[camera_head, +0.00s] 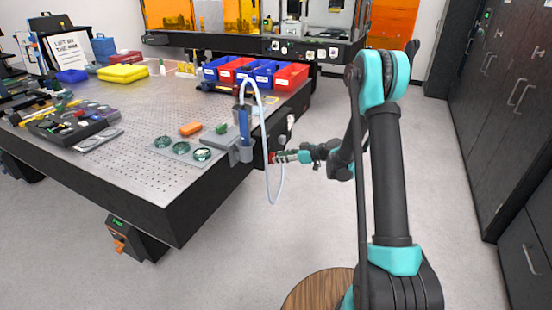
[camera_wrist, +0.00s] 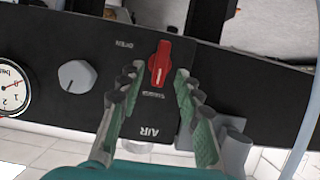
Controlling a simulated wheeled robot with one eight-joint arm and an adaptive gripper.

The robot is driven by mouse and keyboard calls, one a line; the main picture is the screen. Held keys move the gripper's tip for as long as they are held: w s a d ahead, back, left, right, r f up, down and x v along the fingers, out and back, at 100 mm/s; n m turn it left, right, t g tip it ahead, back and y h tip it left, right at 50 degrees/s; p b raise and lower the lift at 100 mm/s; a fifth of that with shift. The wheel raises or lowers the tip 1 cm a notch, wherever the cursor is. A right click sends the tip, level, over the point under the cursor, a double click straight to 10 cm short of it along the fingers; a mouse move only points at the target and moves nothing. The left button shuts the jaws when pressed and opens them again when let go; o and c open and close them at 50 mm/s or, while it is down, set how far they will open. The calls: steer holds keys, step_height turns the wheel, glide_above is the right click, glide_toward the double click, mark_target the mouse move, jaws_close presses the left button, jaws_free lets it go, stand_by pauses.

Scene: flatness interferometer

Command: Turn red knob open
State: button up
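The red knob (camera_wrist: 160,64) shows in the wrist view on a black panel (camera_wrist: 222,84). Its handle lies nearly upright in the picture, leaning slightly right at the top. My gripper (camera_wrist: 158,73) is open, with one green-padded finger on each side of the knob and a visible gap on both sides. In the head view, my gripper (camera_head: 281,157) is at the table's right side, and the knob is barely distinguishable.
A pressure gauge (camera_wrist: 12,88) and a grey knob (camera_wrist: 73,75) are left of the red knob on the panel. A pale hose (camera_head: 266,130) loops down beside my gripper from the perforated table (camera_head: 110,165). Dark cabinets (camera_head: 500,110) stand right; the floor between is clear.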

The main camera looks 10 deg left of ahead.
steer(key=shift+x, duration=1.4)
jaws_close()
steer(key=shift+w+d+f+m+g+y, duration=0.15)
steer(key=shift+m+g+y, duration=0.8)
steer(key=shift+m, duration=1.3)
steer(key=shift+w+f+m+g+y, duration=0.25)
steer(key=shift+m+g+y, duration=0.65)
steer(key=shift+m, duration=1.3)
steer(key=shift+w+d+f+m+g+y, duration=0.15)
steer(key=shift+m+g+y, duration=0.75)
steer(key=shift+m, duration=1.35)
